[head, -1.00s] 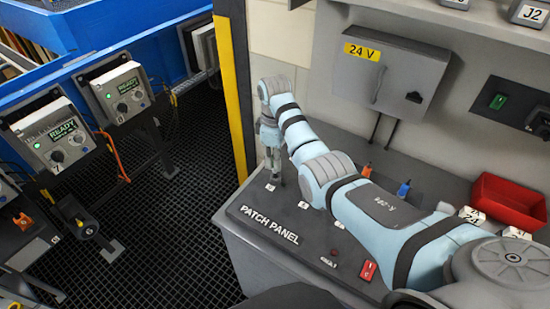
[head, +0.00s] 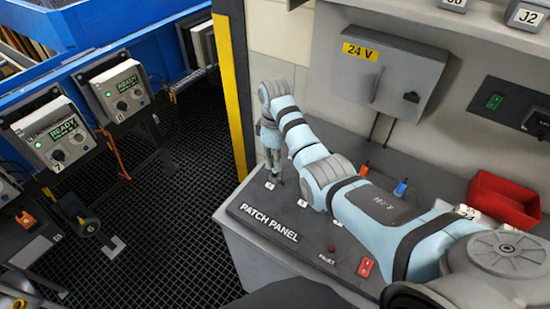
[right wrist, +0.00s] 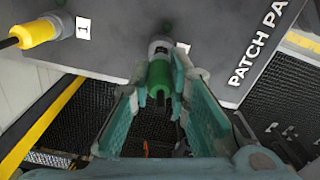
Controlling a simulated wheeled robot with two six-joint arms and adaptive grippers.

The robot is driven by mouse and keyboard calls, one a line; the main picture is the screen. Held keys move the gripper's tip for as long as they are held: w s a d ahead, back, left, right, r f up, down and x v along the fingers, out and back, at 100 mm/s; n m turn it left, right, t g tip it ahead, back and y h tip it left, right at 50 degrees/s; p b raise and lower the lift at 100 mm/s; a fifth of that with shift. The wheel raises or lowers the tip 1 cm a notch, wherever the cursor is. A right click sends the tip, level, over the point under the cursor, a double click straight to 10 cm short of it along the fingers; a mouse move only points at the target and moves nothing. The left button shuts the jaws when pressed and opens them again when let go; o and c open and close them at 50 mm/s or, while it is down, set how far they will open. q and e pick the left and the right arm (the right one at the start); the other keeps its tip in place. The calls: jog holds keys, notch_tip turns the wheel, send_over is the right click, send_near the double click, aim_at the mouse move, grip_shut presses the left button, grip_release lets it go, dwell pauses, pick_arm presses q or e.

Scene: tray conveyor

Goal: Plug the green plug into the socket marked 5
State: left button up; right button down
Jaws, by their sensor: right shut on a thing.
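The green plug (right wrist: 159,76) is between the fingers of my right gripper (right wrist: 163,88), which is shut on it. Its front end meets a pale grey ring (right wrist: 160,48) at the patch panel (right wrist: 120,40); I cannot tell whether it sits in a socket. A label beside it is partly hidden and unreadable. In the head view my right gripper (head: 273,168) points down at the far left end of the patch panel (head: 290,262), and the green plug is not discernible there. I cannot make out a socket marked 5. My left gripper is not in view.
A yellow plug (right wrist: 38,32) stands beside the label 1 (right wrist: 83,27). A blue plug (head: 400,188) and an orange plug (head: 364,169) stand behind my arm. A red bin (head: 505,200) is at right, a 24 V box (head: 392,85) on the wall.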

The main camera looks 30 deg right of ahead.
jog(key=shift+s, duration=0.1)
jog(key=shift+f+b, duration=0.4)
jog(key=shift+f, duration=1.2)
jog(key=c, duration=1.4)
grip_release()
jog(key=shift+c, duration=0.2)
notch_tip(320, 180, up, 8)
jog(key=shift+f, duration=0.2)
jog(key=shift+f, duration=0.1)
